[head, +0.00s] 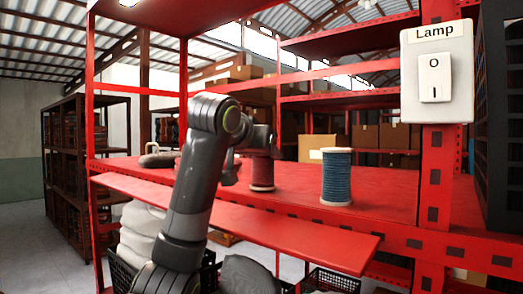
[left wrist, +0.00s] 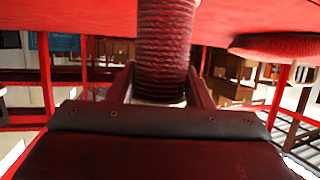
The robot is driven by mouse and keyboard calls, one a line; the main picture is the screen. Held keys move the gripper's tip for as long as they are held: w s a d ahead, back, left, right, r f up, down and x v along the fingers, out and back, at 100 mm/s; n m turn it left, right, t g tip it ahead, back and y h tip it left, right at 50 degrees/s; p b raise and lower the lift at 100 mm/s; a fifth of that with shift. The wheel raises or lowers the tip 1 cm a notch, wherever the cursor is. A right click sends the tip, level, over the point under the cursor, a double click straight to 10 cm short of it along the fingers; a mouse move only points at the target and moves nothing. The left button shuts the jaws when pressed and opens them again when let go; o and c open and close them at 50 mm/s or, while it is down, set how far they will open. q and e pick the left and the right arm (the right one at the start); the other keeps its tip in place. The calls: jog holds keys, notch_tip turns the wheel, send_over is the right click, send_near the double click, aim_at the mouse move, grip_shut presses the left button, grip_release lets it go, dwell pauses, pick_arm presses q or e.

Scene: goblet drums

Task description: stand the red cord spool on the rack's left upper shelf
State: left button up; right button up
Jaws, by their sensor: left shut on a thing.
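The red cord spool (head: 262,174) is upright at the red shelf (head: 385,195) of the rack, left of a blue cord spool (head: 336,178). My left gripper (head: 250,150) is at the red spool, its arm reaching in from the front left and covering part of the shelf. In the left wrist view, the fingers (left wrist: 161,88) are on either side of the red spool (left wrist: 166,40), shut on it. I cannot tell whether the spool's base touches the shelf. My right gripper is not in view.
A lamp switch (head: 436,75) is on the right post. A red board (head: 240,222) runs along the shelf front. White sacks (head: 140,230) are below. Bare shelf lies right of the blue spool.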

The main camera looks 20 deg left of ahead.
pick_arm(q)
jog(key=shift+d+f, duration=0.1)
jog(key=shift+f, duration=0.15)
jog(key=o, duration=0.8)
jog(key=shift+s, duration=0.1)
jog(key=o, duration=0.4)
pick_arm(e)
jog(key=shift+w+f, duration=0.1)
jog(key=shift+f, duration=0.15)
pick_arm(q)
jog(key=shift+r, duration=0.1)
